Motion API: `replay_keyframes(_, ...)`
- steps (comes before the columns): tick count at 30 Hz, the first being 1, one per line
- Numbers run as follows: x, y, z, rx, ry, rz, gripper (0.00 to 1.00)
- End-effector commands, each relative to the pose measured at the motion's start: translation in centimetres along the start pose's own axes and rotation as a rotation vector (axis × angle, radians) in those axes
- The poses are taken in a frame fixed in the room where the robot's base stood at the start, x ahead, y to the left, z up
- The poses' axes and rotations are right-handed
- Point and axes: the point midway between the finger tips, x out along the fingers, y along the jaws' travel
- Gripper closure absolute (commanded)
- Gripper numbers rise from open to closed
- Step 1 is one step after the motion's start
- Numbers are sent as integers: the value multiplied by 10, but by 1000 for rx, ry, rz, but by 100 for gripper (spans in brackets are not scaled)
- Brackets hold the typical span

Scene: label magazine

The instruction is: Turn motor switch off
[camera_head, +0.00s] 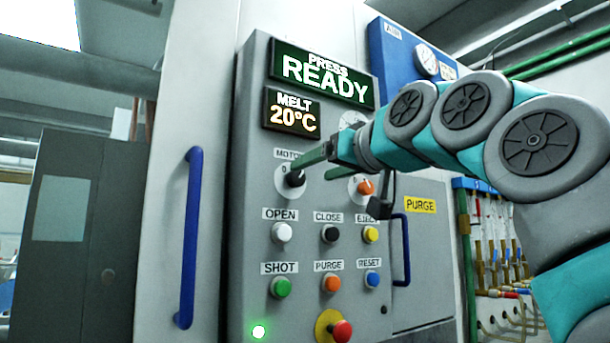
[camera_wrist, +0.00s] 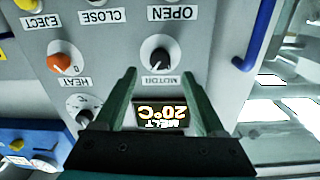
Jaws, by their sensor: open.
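The motor switch is a black round knob (camera_head: 296,178) on a white plate under the MOTOR label, on the grey control panel (camera_head: 250,200). In the wrist view, which shows the panel upside down, the knob (camera_wrist: 160,62) appears just beyond and between my two fingertips. A small white mark on it points toward the lower left there. My gripper (camera_head: 311,167) is open and empty, its green fingers reaching to the panel close to the knob. The wrist view shows the gripper (camera_wrist: 158,75) with one finger on each side. I cannot tell whether either finger touches the knob.
An orange knob (camera_head: 366,187) sits right of the motor switch, partly behind my gripper. Several push buttons and a red emergency button (camera_head: 341,331) lie below. Displays reading READY (camera_head: 322,74) and 20°C (camera_head: 292,112) are above. A blue handle (camera_head: 190,238) stands out at left.

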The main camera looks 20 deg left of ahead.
Motion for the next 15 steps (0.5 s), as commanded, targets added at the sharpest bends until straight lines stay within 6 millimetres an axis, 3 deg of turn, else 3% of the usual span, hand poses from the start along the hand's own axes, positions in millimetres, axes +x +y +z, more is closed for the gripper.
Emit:
replay_keyframes(9, 42, 0, -1, 0, -2, 0, 28)
replay_keyframes(15, 56, 0, -1, -1, 1, 0, 28)
